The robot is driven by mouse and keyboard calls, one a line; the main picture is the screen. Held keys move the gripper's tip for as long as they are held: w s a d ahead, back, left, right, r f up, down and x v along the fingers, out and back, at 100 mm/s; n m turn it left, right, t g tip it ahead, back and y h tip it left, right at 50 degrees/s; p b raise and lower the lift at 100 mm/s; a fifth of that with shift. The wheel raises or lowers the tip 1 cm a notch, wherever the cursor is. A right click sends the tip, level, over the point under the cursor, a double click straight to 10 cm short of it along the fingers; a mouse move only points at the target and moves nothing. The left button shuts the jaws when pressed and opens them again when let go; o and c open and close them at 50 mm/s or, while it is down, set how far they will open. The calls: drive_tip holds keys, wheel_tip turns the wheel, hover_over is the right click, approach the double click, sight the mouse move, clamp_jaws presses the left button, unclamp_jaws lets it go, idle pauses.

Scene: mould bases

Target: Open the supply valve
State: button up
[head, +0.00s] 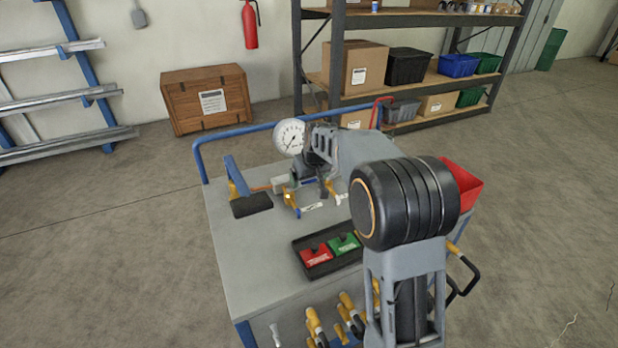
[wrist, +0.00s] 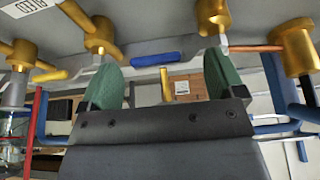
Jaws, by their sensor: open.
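The valve assembly on the cart shows several brass valve bodies, one of them (wrist: 103,36) at the upper left of the wrist view. My gripper (wrist: 161,76) is open, with green finger pads apart and nothing clamped. No readable label marks the supply valve. In the head view my arm hides much of the valves and the fingertips.
A pressure gauge (head: 290,137) stands behind the valves. A red bin (head: 461,184) hangs at the cart's right. The cart top's (head: 240,260) front left is clear.

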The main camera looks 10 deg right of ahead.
drive_tip(key=shift+f, duration=0.1)
drive_tip(key=c, duration=1.3)
drive_tip(key=shift+d, duration=0.1)
